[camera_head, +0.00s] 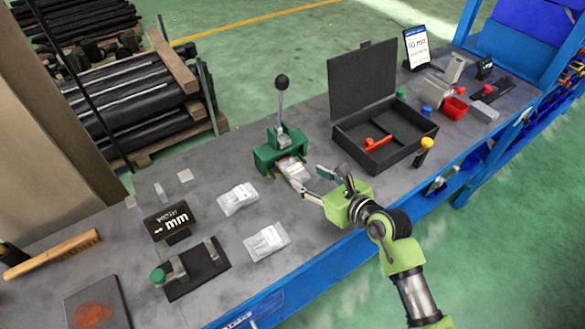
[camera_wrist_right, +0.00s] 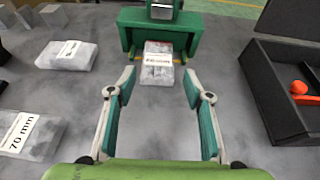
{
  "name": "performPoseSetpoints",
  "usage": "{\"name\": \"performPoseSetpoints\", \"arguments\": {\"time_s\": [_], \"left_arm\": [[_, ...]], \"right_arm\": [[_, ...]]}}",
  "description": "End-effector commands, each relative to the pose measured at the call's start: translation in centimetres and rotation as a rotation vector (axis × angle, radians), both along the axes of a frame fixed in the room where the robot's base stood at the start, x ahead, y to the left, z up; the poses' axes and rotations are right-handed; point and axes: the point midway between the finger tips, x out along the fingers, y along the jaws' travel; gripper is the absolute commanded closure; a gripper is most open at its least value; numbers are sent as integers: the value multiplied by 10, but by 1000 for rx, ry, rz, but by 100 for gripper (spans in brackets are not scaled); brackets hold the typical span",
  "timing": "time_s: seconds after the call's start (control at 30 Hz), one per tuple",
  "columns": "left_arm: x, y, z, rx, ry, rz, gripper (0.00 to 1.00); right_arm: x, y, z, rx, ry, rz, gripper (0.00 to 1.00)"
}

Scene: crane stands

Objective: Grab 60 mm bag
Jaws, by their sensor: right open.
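Three clear bags with white labels lie on the grey bench. One bag (camera_head: 295,170) (camera_wrist_right: 158,66) lies at the front of the green lever press (camera_head: 279,154) (camera_wrist_right: 161,32), partly under it. A second bag (camera_head: 238,198) (camera_wrist_right: 67,55) lies left of the press. A third bag (camera_head: 267,242) (camera_wrist_right: 30,134) lies nearer the front edge, and its label reads 70 mm in the wrist view. The other two labels are too small to read. My right gripper (camera_head: 309,183) (camera_wrist_right: 159,88) is open and empty, its fingertips pointing at the bag by the press. My left gripper is not in view.
An open black case (camera_head: 425,135) (camera_wrist_right: 273,105) with an orange-red tool stands right of the press. A black "mm" sign (camera_head: 170,222) and black fixture (camera_head: 197,275) stand left. Bare bench lies between my fingers.

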Motion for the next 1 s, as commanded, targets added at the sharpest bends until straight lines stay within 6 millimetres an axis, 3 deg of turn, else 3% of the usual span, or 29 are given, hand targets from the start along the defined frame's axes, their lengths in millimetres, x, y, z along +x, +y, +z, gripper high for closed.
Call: {"name": "performPoseSetpoints", "arguments": {"time_s": [0.7, 1.0], "left_arm": [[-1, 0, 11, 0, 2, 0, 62], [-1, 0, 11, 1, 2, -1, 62]], "right_arm": [[49, 41, -28, 2, 0, 1, 53], [52, 43, -31, 1, 0, 0, 53]]}}
